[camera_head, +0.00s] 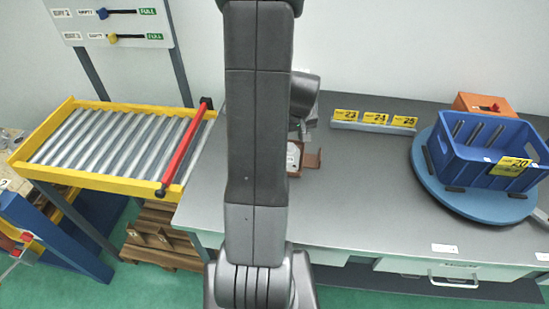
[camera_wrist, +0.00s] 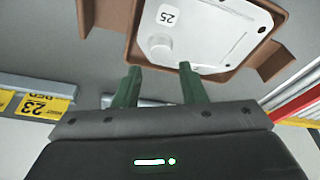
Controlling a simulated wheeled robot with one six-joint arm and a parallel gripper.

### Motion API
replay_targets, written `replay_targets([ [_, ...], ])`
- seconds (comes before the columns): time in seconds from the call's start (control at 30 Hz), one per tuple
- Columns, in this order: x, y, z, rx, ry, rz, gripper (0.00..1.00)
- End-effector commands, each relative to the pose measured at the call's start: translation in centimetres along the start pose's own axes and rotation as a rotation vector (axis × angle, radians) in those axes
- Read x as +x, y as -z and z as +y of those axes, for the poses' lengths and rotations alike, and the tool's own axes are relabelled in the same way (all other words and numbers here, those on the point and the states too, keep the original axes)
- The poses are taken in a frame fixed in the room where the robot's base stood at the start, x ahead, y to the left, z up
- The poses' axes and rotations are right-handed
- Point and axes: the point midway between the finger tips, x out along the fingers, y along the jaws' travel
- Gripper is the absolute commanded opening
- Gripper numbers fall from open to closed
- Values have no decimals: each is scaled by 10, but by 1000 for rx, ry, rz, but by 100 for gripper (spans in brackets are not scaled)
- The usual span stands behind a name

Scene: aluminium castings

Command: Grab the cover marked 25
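The cover marked 25 (camera_wrist: 215,30) is a light grey plate with a round boss and a white label. It lies in a brown holder (camera_wrist: 133,48) at the top of the wrist view. In the head view the cover (camera_head: 292,157) is partly hidden behind my arm, in the brown holder (camera_head: 311,160) on the grey table. My gripper (camera_wrist: 158,70) shows two green fingers, spread apart with nothing between them. The fingertips appear at the cover's near edge; I cannot tell whether they touch it. In the head view my arm hides the fingers.
A rail with yellow tags 23, 24 and 25 (camera_head: 374,121) stands at the table's back. A blue crate (camera_head: 460,166) tagged 20 sits on a blue turntable (camera_head: 440,194) at right. A roller conveyor (camera_head: 68,180) with a red bar (camera_head: 184,147) adjoins at left. The table's front middle is clear.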

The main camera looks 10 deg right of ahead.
Motion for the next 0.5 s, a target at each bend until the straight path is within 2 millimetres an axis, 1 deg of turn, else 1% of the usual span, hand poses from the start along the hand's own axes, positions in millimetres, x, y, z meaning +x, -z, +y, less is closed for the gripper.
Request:
replay_targets([
  [0.23,34,-10,-1,0,1,-3,38],
  [0.3,45,-10,-1,-1,1,-3,38],
  [0.4,51,-9,-1,0,1,-2,38],
  [0.5,50,-8,-1,0,0,0,38],
])
